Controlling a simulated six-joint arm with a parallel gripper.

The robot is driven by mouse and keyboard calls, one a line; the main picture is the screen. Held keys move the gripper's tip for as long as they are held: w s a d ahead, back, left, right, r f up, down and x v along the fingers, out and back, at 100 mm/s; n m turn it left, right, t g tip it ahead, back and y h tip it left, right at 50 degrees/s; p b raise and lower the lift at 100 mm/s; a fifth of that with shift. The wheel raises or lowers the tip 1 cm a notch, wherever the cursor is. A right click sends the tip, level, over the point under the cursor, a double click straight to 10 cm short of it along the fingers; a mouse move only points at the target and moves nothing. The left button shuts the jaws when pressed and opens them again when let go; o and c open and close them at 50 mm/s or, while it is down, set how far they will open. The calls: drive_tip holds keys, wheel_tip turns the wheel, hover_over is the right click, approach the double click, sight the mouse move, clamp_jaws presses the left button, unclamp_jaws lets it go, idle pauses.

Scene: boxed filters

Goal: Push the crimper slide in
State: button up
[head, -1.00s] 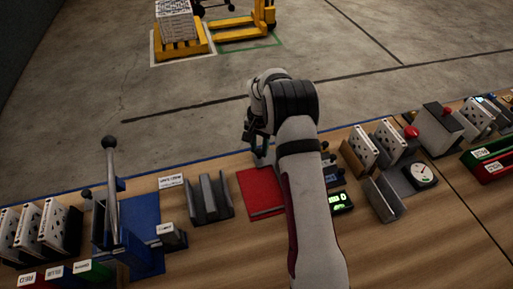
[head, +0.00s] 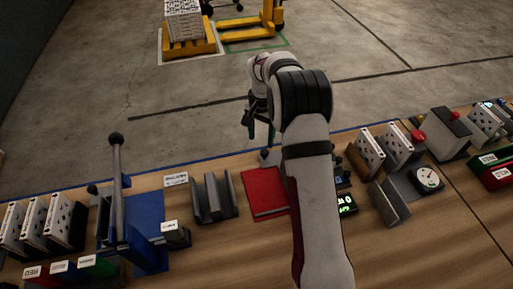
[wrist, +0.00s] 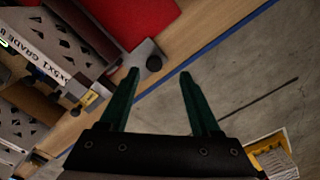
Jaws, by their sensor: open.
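My gripper (wrist: 160,74) is open and empty, with two green fingers spread apart. In the head view my gripper (head: 260,132) hangs over the back edge of the bench, behind the red plate (head: 264,190). In the wrist view a round black knob (wrist: 153,62) on a grey bracket shows beside the left fingertip, next to the red plate (wrist: 130,20). A blue lever press (head: 146,212) with a tall ball-ended handle stands at the left. Which part is the crimper slide I cannot tell for sure. My arm hides part of the bench right of the red plate.
A grey channel holder (head: 214,200) stands left of the red plate. Boxed filters (head: 62,226) stand at the far left and others (head: 368,150) at the right, near a dial gauge (head: 428,179). Open floor lies beyond the bench.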

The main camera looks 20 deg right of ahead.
wheel_tip(320, 180, up, 10)
drive_tip(key=s+a+r+n, duration=0.1)
drive_tip(key=s+a+r, duration=0.2)
drive_tip(key=s, duration=0.6)
drive_tip(key=s+a+r+y, duration=0.1)
drive_tip(key=s+a+r, duration=0.2)
drive_tip(key=s, duration=0.5)
drive_tip(key=shift+s+a+r+n, duration=0.25)
drive_tip(key=shift+s+r+n, duration=0.15)
drive_tip(key=shift+r, duration=0.1)
